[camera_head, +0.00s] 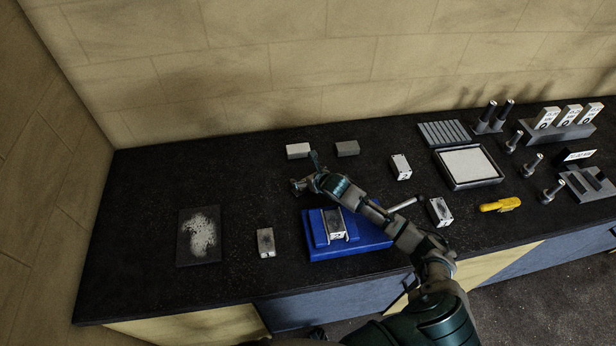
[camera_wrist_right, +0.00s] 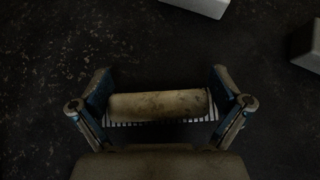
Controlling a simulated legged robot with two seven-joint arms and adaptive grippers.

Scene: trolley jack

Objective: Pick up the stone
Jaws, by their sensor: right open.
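Two small blocks lie near the back of the dark bench, one pale (camera_head: 298,150) and one grey (camera_head: 347,148); I cannot tell which is the stone. In the right wrist view a pale block (camera_wrist_right: 200,4) is cut by the top edge and another block (camera_wrist_right: 306,46) by the right edge. My right gripper (camera_head: 305,173) is open above the bench, just in front of the pale block. Its spread fingers also show in the wrist view (camera_wrist_right: 162,76). A tan bar shows between them; I cannot tell if it is part of the gripper. My left gripper is out of view.
A blue fixture (camera_head: 322,252) holding a metal block stands below my right arm. A small metal block (camera_head: 266,242) and a dusty dark plate (camera_head: 199,236) lie left. A framed tray (camera_head: 438,160), yellow tool (camera_head: 500,205) and upright pins are right. The back left is clear.

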